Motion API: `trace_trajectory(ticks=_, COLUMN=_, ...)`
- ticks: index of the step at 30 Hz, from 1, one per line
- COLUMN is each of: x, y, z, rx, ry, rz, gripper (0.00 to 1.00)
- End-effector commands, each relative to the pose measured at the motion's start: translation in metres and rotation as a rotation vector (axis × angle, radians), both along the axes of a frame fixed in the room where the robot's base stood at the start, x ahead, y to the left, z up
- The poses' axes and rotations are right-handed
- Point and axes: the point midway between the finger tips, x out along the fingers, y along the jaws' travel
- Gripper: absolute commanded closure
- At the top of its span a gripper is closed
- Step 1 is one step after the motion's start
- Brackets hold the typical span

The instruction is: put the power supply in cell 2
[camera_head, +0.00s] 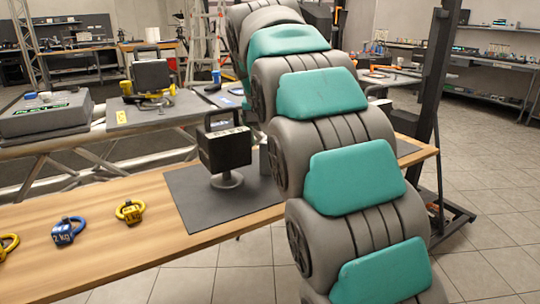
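A black box with a top handle and pale markings on its front (225,148) sits on a grey round-footed stand (227,181) on a dark mat (195,205) on the wooden table. It may be the power supply; I cannot be sure. A grey upright shape (264,160) stands just right of it, partly hidden by my arm. No cell numbers are readable, so I cannot tell which is cell 2. My grey and teal arm crosses the middle of the view, over the mat's right part. My gripper is not in view.
A blue 2 kg weight (68,231), a yellow 1 kg weight (129,212) and another yellow weight (8,246) lie on the wooden table (125,258). Behind, a truss bench carries a grey case (45,115) and a dark box (151,75). A dark post (440,80) stands right.

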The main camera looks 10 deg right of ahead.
Motion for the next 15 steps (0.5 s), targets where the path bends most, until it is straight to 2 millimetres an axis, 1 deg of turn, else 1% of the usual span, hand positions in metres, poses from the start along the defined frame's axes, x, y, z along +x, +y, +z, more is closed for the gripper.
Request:
trace_trajectory(ticks=5, x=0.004, y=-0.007, z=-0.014, rx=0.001, ry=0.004, rz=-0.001, gripper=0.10)
trace_trajectory(ticks=10, x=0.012, y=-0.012, z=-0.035, rx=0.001, ry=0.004, rz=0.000, gripper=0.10)
trace_trajectory(ticks=12, x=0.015, y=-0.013, z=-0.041, rx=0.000, ry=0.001, rz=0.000, gripper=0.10)
trace_trajectory(ticks=15, x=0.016, y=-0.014, z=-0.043, rx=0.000, ry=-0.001, rz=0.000, gripper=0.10)
